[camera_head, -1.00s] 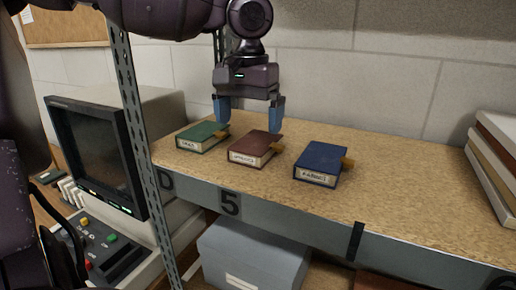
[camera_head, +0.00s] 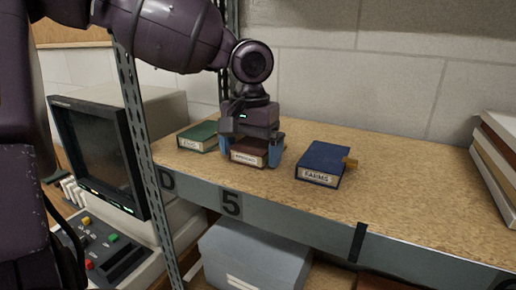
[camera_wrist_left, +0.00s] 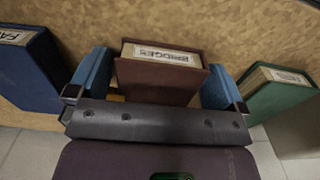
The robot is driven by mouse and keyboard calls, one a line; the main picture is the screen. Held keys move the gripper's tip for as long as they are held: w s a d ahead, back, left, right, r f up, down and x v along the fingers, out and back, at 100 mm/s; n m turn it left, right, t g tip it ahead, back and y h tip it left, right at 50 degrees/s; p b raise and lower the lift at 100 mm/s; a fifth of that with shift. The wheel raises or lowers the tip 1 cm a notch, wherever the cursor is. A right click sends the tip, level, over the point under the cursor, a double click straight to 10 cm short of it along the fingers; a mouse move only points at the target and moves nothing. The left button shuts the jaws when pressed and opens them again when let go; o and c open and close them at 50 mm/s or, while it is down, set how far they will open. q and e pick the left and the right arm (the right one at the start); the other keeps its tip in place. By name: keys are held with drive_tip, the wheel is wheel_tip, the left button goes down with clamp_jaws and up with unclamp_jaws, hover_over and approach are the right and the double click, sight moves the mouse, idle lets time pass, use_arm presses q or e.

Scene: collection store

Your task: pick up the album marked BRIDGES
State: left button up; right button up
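The maroon album marked BRIDGES (camera_head: 245,160) lies on the shelf between a green album (camera_head: 197,137) and a blue album marked FARMS (camera_head: 322,163). In the left wrist view its white label shows on the maroon album (camera_wrist_left: 160,79). My left gripper (camera_head: 252,152) points down over the maroon album, with one blue finger on each side of it. In the left wrist view the fingers of my left gripper (camera_wrist_left: 156,85) stand apart, with narrow gaps beside the album, so it is open. The gripper hides part of the album's top. My right gripper is not in view.
The wooden shelf (camera_head: 420,205) is clear to the right, up to a stack of books (camera_head: 496,155). A perforated metal post (camera_head: 140,150) stands at the left, beside an old monitor (camera_head: 98,155). A grey-blue box (camera_head: 255,258) is below the shelf.

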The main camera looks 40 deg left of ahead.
use_arm(q)
drive_tip(key=c, duration=0.8)
drive_tip(key=shift+c, duration=0.2)
drive_tip(key=shift+r, duration=0.15)
